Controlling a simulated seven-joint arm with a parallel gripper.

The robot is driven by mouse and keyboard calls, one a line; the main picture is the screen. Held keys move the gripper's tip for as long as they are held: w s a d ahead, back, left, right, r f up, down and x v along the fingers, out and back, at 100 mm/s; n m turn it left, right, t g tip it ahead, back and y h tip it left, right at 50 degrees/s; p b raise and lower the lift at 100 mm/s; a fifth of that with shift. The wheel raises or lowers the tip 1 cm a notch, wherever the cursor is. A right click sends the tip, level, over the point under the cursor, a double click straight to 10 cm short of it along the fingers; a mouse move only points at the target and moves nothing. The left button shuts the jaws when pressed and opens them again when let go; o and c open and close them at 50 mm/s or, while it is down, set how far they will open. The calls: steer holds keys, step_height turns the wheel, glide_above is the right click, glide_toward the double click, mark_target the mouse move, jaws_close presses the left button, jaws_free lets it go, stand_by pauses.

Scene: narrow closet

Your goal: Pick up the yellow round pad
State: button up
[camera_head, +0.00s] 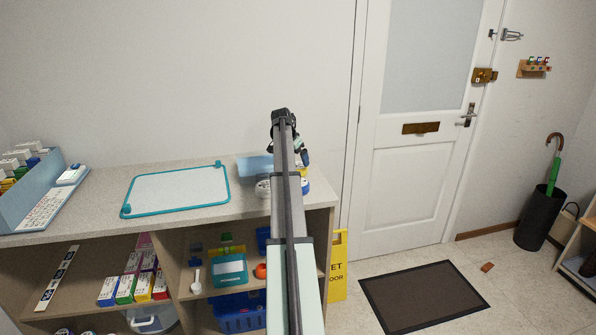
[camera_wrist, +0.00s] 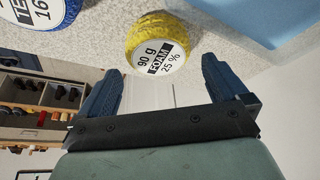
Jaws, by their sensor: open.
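The yellow round pad (camera_wrist: 174,27) lies on the speckled counter in the wrist view. It has a white label reading "90 g FOAM 25 %". In the head view only a small yellow bit (camera_head: 304,172) of it shows beside my arm. My gripper (camera_wrist: 160,66) is open and empty. Its two dark blue fingers point toward the pad, one to each side of it in the picture, and do not appear to touch it. In the head view my gripper (camera_head: 303,157) is over the right end of the counter, largely hidden by my arm.
A blue-rimmed round item (camera_wrist: 40,12) with a similar label sits left of the pad. A light blue tray (camera_head: 254,167) lies close by on the counter. A teal-framed whiteboard (camera_head: 176,190) lies further left. The counter's right edge is near.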

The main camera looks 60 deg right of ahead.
mark_target(298, 165)
steer(key=shift+x, duration=2.4)
steer(key=shift+s+a, duration=0.1)
steer(key=shift+a, duration=0.05)
steer(key=shift+c, duration=0.4)
steer(key=c, duration=0.7)
steer(key=shift+o, duration=0.2)
